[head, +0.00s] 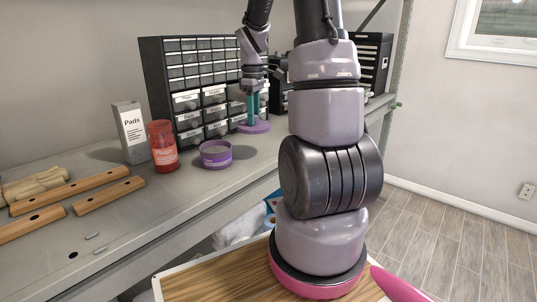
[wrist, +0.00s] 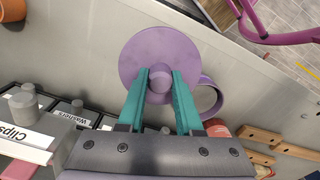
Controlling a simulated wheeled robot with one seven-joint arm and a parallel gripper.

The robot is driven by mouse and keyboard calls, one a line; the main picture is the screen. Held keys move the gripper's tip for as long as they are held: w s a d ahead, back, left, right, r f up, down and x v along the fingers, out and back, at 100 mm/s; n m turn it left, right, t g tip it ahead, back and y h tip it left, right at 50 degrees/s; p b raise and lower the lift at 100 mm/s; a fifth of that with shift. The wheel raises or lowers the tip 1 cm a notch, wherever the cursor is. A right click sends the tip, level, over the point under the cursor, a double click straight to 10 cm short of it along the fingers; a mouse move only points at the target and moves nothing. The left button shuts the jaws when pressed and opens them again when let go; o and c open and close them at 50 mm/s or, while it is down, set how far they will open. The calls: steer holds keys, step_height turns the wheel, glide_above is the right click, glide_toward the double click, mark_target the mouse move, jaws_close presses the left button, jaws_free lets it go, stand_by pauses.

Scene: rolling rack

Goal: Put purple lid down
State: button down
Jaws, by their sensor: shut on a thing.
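The purple lid (head: 262,127) is a flat disc with a round knob in the middle. It is level at or just above the grey shelf, in front of the drawer cabinet; I cannot tell if it touches the shelf. My gripper (head: 253,119) points down and its teal fingers are shut on the knob. In the wrist view the lid (wrist: 143,48) lies below my gripper (wrist: 160,76), with the knob between the fingertips. The open purple tin (head: 215,155) stands apart from the lid, to its left. It shows partly behind a finger in the wrist view (wrist: 217,108).
The black drawer cabinet (head: 183,52) stands close behind the lid. A red jar (head: 162,146), a grey Pads box (head: 131,130) and wooden bars (head: 70,190) are further left on the shelf (head: 180,205). The shelf in front of the tin is clear.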

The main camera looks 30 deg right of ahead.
mark_target(256, 124)
steer(key=f, duration=0.5)
steer(key=shift+s+d+f, duration=0.15)
steer(key=shift+d+f, duration=0.2)
steer(key=shift+f, duration=2.1)
steer(key=shift+a+f, duration=0.1)
steer(key=shift+f, duration=0.05)
steer(key=c, duration=0.6)
jaws_free()
